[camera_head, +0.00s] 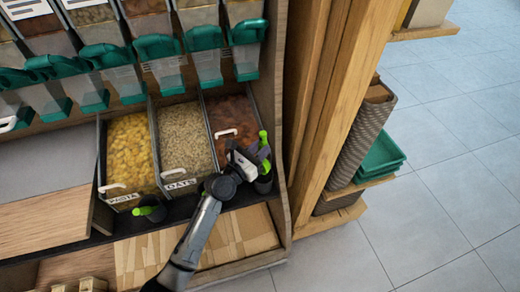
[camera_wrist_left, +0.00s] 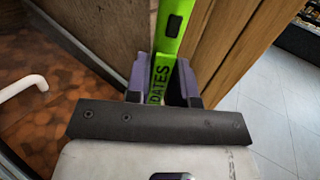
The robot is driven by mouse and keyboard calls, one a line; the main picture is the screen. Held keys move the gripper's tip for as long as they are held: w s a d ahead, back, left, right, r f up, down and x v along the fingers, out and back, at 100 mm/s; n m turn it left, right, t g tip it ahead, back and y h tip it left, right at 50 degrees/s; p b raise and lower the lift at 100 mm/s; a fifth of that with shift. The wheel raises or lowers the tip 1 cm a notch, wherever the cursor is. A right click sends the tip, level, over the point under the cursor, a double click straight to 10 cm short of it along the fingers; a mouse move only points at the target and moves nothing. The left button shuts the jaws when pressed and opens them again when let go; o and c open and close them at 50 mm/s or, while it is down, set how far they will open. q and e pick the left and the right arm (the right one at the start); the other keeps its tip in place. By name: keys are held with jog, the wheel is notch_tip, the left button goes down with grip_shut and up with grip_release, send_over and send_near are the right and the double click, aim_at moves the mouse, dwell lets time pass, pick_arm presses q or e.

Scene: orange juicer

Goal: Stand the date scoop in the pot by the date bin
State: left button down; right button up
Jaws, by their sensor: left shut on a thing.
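My left gripper (camera_head: 256,160) is shut on the bright green handle of the date scoop (camera_head: 263,138), at the right end of the bin row. In the left wrist view the scoop's handle (camera_wrist_left: 168,40), lettered DATES, stands between the two fingers (camera_wrist_left: 163,85). The dark pot (camera_head: 264,185) is right below the gripper, beside the date bin. The scoop's lower end is hidden, so I cannot tell how deep it sits in the pot. The date bin (camera_head: 236,112) holds brown dates and has a white handle. My right gripper is not in view.
The oats bin (camera_head: 184,135) and pasta bin (camera_head: 130,140) stand left of the date bin. Another dark pot (camera_head: 152,213) with a green handle stands in front of them. A wooden upright (camera_head: 325,100) closely bounds the right side. Green-spouted dispensers (camera_head: 157,48) hang above.

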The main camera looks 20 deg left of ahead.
pick_arm(q)
notch_tip(320, 180, down, 10)
jog(key=b, duration=0.7)
dwell(0.4)
jog(key=shift+f, duration=0.1)
jog(key=shift+c, duration=0.5)
grip_release()
dwell(0.5)
dwell(0.4)
notch_tip(320, 180, up, 7)
jog(key=p, duration=0.8)
